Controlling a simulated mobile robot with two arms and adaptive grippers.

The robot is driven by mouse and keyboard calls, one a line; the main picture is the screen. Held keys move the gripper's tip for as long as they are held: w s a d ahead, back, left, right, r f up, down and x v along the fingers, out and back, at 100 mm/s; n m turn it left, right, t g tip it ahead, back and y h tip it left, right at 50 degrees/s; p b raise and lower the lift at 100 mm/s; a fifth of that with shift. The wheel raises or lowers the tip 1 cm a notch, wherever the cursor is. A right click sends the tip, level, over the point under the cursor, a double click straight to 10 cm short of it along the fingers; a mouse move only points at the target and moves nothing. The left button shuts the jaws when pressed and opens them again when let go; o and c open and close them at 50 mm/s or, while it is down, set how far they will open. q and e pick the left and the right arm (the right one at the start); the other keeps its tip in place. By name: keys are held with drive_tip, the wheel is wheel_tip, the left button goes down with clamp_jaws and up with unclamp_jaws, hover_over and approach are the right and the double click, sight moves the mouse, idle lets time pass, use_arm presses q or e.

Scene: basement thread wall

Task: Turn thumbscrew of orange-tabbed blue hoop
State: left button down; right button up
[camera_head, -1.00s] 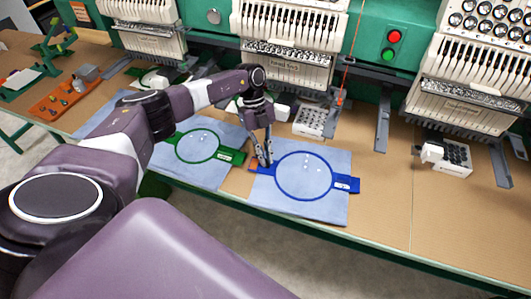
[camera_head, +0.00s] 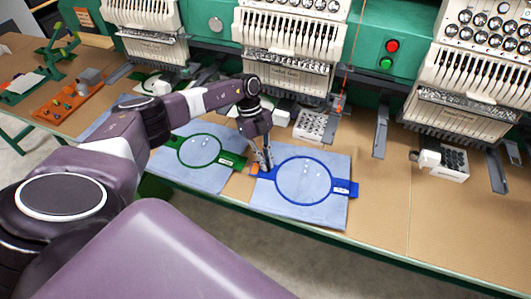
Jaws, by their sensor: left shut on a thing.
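The blue hoop (camera_head: 304,204) lies flat on a light blue cloth (camera_head: 325,217) on the table, with a labelled blue tab (camera_head: 346,188) on its right. A small orange tab (camera_head: 254,169) shows at its left end. My left gripper (camera_head: 265,168) points down at the hoop's left side, beside the orange tab. Its fingers are shut on a small part there, apparently the thumbscrew, which the fingers hide. My right gripper is not in view.
A green hoop (camera_head: 199,166) on another cloth lies to the left. Embroidery machine heads (camera_head: 285,75) line the back. A white bobbin tray (camera_head: 312,125) stands behind the blue hoop.

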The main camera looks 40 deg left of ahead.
use_arm(q)
drive_tip(key=shift+n+p, duration=0.5)
drive_tip(key=shift+p, duration=0.05)
idle(2.3)
idle(0.5)
drive_tip(key=c, duration=2)
unclamp_jaws()
drive_tip(key=shift+c, duration=0.2)
drive_tip(key=v, duration=1.2)
drive_tip(key=shift+s, duration=0.25)
